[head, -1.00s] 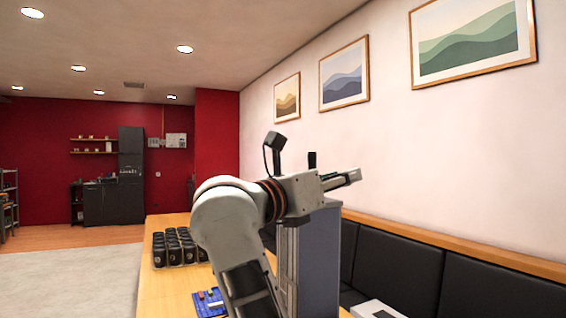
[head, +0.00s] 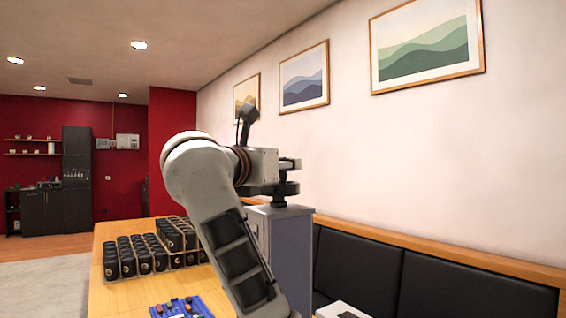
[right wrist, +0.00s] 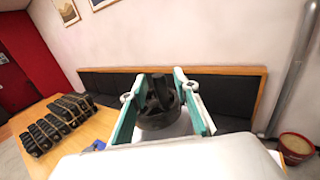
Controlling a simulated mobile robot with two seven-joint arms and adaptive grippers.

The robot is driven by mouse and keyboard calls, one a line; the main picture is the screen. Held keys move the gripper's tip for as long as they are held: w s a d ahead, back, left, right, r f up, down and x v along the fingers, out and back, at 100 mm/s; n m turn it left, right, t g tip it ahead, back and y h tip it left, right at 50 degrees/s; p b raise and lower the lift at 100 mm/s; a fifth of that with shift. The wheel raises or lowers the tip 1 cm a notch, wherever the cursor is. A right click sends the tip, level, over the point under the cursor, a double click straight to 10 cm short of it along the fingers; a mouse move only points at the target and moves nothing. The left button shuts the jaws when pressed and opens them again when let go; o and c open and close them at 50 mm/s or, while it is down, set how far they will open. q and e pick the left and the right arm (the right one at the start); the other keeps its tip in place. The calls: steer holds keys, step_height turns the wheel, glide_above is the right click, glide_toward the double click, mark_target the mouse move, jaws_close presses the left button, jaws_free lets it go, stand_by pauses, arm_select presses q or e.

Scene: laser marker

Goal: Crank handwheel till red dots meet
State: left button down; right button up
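In the head view my right arm reaches up across the middle, and its gripper (head: 291,176) is at the top of the grey machine column (head: 290,250). In the right wrist view a round black handwheel (right wrist: 157,121) with an upright black handle (right wrist: 159,88) sits between the two teal-lined fingers of my right gripper (right wrist: 158,78). The fingers stand apart on either side of it; I see no clear grip. The red dots do not show in either view. My left gripper is not in view.
Several black cups (head: 130,258) stand in rows on the wooden table (head: 115,295). A blue tray (head: 180,307) with small coloured items lies near the column. A black padded bench (head: 440,280) runs along the wall. A bin (right wrist: 296,146) stands at right in the wrist view.

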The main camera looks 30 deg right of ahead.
steer(key=shift+w+d, duration=0.25)
steer(key=shift+d, duration=0.1)
jaws_close()
steer(key=shift+f+t, duration=0.1)
steer(key=shift+t, duration=0.2)
